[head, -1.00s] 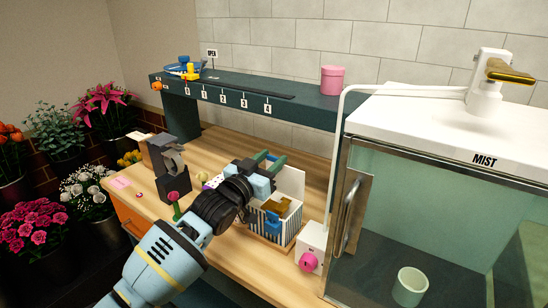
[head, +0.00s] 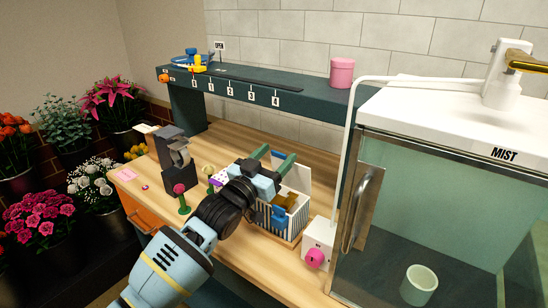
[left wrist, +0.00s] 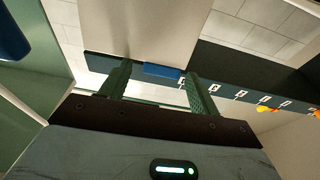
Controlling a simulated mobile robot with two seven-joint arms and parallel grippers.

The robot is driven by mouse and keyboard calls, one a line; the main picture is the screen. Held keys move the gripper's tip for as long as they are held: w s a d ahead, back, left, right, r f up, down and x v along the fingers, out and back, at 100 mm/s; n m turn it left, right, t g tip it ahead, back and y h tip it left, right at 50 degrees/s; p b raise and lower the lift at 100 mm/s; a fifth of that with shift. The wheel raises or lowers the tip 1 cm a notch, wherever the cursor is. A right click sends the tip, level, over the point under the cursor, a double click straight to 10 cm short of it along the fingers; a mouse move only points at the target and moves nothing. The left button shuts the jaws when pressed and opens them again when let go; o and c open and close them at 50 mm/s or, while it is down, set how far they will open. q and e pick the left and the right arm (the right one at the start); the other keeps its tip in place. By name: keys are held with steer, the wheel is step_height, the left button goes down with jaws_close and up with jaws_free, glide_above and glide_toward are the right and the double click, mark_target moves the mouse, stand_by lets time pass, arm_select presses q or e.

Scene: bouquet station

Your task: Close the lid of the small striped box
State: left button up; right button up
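The small box (head: 268,218) with dark and white stripes stands on the wooden counter. Its pale lid (head: 298,176) is raised upright at the back, partly hidden by my gripper. Blue and gold pieces show inside the box. My left gripper (head: 274,157) is over the box, in front of the lid, with its green fingers apart. In the left wrist view, the fingers (left wrist: 158,82) are spread on either side of a blue tab (left wrist: 162,70) at the edge of the pale lid (left wrist: 160,30). I cannot tell whether they touch it. My right gripper is not in view.
A white block with a pink knob (head: 316,257) stands right of the box, near the glass mist cabinet (head: 440,215). A dark holder (head: 178,170) and a pink flower (head: 180,188) stand to the left. A teal shelf (head: 260,92) runs behind.

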arm_select(q)
steer(key=v, duration=0.7)
steer(key=shift+s+a, duration=0.25)
steer(key=shift+s, duration=0.1)
